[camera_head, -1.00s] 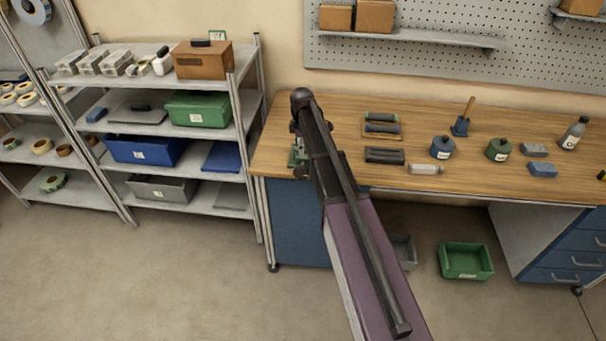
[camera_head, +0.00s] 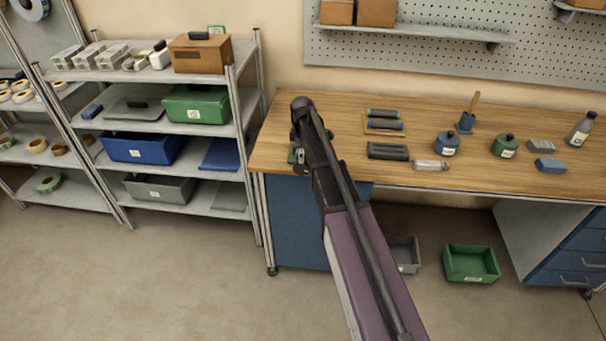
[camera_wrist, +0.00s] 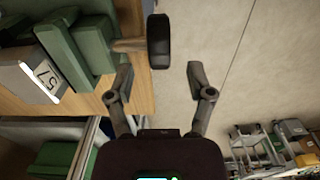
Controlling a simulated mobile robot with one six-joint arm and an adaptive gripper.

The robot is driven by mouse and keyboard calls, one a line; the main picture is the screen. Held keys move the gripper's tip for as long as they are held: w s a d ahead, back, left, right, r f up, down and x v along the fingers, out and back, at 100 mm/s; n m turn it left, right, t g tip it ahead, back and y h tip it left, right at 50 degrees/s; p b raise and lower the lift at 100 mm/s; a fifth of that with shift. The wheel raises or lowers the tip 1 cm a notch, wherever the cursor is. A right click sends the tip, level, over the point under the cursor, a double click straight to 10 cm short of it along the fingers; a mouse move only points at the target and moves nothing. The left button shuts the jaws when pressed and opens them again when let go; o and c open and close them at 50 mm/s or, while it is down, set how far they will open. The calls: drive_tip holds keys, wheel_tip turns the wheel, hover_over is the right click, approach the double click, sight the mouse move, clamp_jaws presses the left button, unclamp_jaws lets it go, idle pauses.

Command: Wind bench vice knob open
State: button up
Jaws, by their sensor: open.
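The bench vice (camera_wrist: 80,45) is green with a grey face bearing the number 57, at the upper left of the wrist view. A short shaft runs from it to a black knob (camera_wrist: 159,41). My gripper (camera_wrist: 159,82) is open and empty, with one finger to each side below the knob. The knob lies ahead of the gap between the fingertips and appears apart from them. In the head view, a bit of the green vice (camera_head: 296,155) shows at the bench's left front corner. My arm hides the rest of it, with the knob.
The wooden bench top (camera_head: 430,185) carries jars, dark blocks and a bottle to the right of my arm. A shelving unit (camera_head: 235,130) with bins stands on the left. A green bin (camera_head: 470,264) is on the floor under the bench. The floor in front is clear.

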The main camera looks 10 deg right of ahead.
sight(303, 169)
drive_tip(key=shift+f+b, duration=3.35)
drive_tip(key=shift+f, duration=0.25)
drive_tip(key=shift+d, duration=0.1)
clamp_jaws()
